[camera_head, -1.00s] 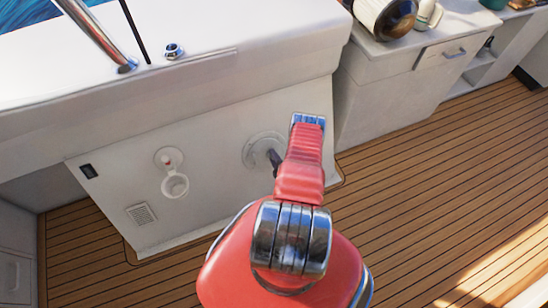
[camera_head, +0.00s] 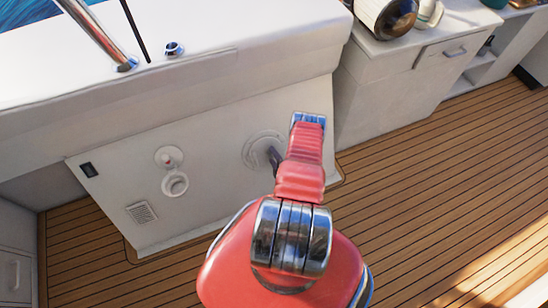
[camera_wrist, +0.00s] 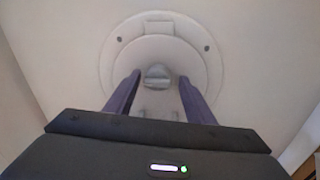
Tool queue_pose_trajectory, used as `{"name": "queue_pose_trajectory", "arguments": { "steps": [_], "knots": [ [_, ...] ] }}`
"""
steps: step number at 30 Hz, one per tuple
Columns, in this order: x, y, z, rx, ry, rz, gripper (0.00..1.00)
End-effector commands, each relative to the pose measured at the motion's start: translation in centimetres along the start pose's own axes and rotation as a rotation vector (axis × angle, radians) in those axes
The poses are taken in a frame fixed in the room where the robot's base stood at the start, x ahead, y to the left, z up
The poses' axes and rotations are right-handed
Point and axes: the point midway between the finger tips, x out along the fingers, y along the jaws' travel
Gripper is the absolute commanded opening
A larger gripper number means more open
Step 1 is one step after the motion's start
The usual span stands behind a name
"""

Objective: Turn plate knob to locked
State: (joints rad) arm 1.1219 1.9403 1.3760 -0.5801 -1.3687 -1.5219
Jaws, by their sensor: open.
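The round white plate (camera_head: 252,147) is set in the slanted white panel, partly hidden behind my arm in the head view. In the wrist view the plate (camera_wrist: 118,55) is at the top middle, with a small rectangle and two dark screws near its rim. The grey plate knob (camera_wrist: 158,75) sits at its centre. My gripper (camera_wrist: 159,79) is open, with one purple finger on each side of the knob. Gaps show between the fingers and the knob in this view. In the head view a dark finger of my gripper (camera_head: 274,158) shows in front of the plate.
Left of the plate on the panel are a round white fitting with a red centre (camera_head: 167,157), a white ring-shaped cup (camera_head: 175,184), a vent (camera_head: 141,212) and a black switch (camera_head: 88,170). A white cabinet (camera_head: 385,90) stands to the right. The wooden deck (camera_head: 430,180) is clear.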

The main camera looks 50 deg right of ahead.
Motion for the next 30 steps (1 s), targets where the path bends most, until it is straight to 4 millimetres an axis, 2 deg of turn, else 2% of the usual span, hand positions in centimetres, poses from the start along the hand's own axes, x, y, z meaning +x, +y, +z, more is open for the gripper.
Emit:
{"name": "queue_pose_trajectory", "arguments": {
  "steps": [8,21,30],
  "knots": [
    [-1.9,0.0,0.1,0.001,-0.002,0.0,0.49],
    [-8.5,-0.1,0.2,0.004,-0.003,0.0,0.49],
    [-12.0,-0.2,0.2,0.003,-0.004,-0.002,0.49]
  ]
}}
